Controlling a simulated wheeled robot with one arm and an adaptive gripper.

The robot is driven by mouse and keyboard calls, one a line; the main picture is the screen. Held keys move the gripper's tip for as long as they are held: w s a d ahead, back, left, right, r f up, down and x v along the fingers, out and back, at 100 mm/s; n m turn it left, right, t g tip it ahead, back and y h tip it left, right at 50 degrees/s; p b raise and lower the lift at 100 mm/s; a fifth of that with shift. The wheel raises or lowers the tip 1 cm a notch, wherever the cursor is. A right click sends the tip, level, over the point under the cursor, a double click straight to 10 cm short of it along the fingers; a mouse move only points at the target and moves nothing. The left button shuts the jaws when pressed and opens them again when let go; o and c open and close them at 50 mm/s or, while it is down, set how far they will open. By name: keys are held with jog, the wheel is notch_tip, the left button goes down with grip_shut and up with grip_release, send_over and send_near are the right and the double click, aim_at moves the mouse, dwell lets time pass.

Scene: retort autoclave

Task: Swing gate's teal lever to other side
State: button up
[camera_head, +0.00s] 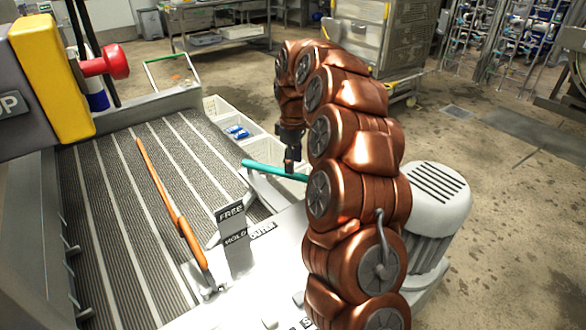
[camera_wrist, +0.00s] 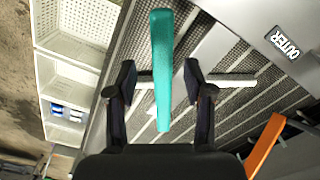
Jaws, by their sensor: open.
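The teal lever (camera_head: 272,170) sticks out near the right edge of the ribbed conveyor in the head view, and part of it is hidden behind my arm. In the wrist view the teal lever (camera_wrist: 162,60) runs between the two fingers of my gripper (camera_wrist: 159,85). The fingers stand apart, with a gap on each side of the lever. In the head view my gripper (camera_head: 291,165) is just above the lever, partly hidden by my arm. A label reading OUTER (camera_wrist: 285,42) lies on the metal to the right in the wrist view.
An orange lever (camera_head: 175,213) lies across the conveyor (camera_head: 110,190), beside a FREE/HOLD sign (camera_head: 233,235). White crates (camera_head: 222,112) stand beyond the conveyor. A yellow box with a red button (camera_head: 105,62) rises at the left. A grey-white motor (camera_head: 437,195) is right of my arm.

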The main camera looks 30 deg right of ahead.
notch_tip(320, 180, up, 9)
dwell(0.4)
jog(key=shift+f, duration=0.1)
dwell(0.3)
jog(key=s+a+r+m+p, duration=0.1)
jog(key=s+a+r+p, duration=0.15)
jog(key=s+a, duration=0.55)
jog(key=s+a+r+m+p, duration=0.1)
jog(key=s+a+r, duration=0.2)
jog(key=s+a, duration=0.5)
jog(key=s+f+m+g+p, duration=0.1)
jog(key=s+f+m+p, duration=0.1)
jog(key=s, duration=1)
jog(key=s+a+f+m+p, duration=0.1)
jog(key=s+f+m+p, duration=0.1)
jog(key=s, duration=1)
jog(key=shift+s+f+m+g, duration=0.4)
jog(key=shift+f+m, duration=0.25)
jog(key=shift+m, duration=0.35)
